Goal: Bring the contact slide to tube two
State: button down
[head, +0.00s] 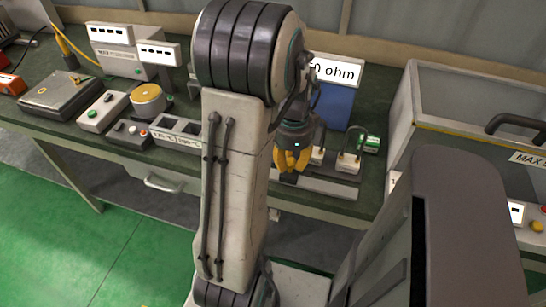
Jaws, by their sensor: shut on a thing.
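My gripper (292,161), with yellow fingers, points down at the front of the bench. It is shut on what seems to be the contact slide, which the fingers almost fully hide. The gripper is over a low grey base (325,185), at the left of two small pale blocks with wire loops, one near it (317,155) and one further right (347,163). A green cylinder (369,143) lies behind the right block. I cannot tell which part is tube two.
A blue panel (337,106) with an "ohm" sign (337,71) stands behind. A large grey open-topped tank (455,115) stands to the right. Meters and switch boxes fill the bench's left, including a grey socket box (178,134). My arm hides the middle of the bench.

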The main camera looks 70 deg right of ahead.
jog(key=s, duration=0.4)
jog(key=shift+s, duration=0.15)
jog(key=c, duration=1)
grip_release()
jog(key=shift+d, duration=0.1)
jog(key=shift+r, duration=6)
